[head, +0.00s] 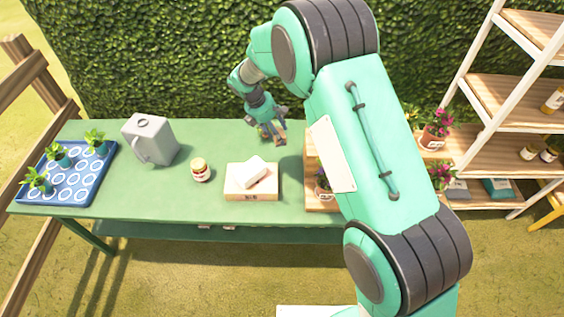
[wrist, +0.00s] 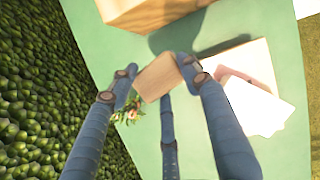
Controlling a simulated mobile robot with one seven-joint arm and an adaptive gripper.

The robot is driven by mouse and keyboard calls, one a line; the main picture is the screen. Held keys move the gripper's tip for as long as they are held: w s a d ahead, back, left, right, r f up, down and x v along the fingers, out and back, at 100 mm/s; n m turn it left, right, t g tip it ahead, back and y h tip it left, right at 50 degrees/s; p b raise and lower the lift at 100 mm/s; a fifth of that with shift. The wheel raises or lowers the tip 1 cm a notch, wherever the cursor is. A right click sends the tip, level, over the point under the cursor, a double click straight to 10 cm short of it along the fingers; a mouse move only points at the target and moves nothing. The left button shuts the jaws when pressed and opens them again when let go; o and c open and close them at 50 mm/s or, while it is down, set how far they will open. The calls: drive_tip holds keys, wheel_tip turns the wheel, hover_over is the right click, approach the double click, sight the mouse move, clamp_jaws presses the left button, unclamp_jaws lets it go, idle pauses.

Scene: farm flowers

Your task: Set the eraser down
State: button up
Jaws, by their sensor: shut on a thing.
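My gripper (head: 274,133) is above the back part of the green table (head: 225,140), right of its middle. In the wrist view my gripper (wrist: 154,75) is shut on the eraser (wrist: 157,77), a light wooden block held between the fingertips. The eraser (head: 281,138) shows only small in the head view. It appears to be held above the table top, with a dark shadow nearby; the exact height cannot be told.
A wooden box with a white block (head: 250,172) stands front of the gripper. A jar (head: 200,170), a grey watering can (head: 150,138) and a blue plant tray (head: 88,190) are to the left. A wooden stand (head: 313,170) is right. A small flower (wrist: 131,113) is by the fingers.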

drive_tip(key=shift+w+d+r+n, duration=0.2)
drive_tip(key=shift+w+d+n, duration=0.45)
drive_tip(key=shift+w, duration=0.25)
wheel_tip(320, 180, down, 4)
drive_tip(key=shift+r, duration=0.1)
drive_tip(key=shift+f+t, duration=0.3)
drive_tip(key=shift+f, duration=0.3)
drive_tip(key=shift+f, duration=0.1)
drive_tip(key=shift+f+b, duration=0.8)
drive_tip(key=shift+f, duration=2.2)
drive_tip(key=shift+f+b, duration=0.5)
drive_tip(key=shift+f, duration=1.4)
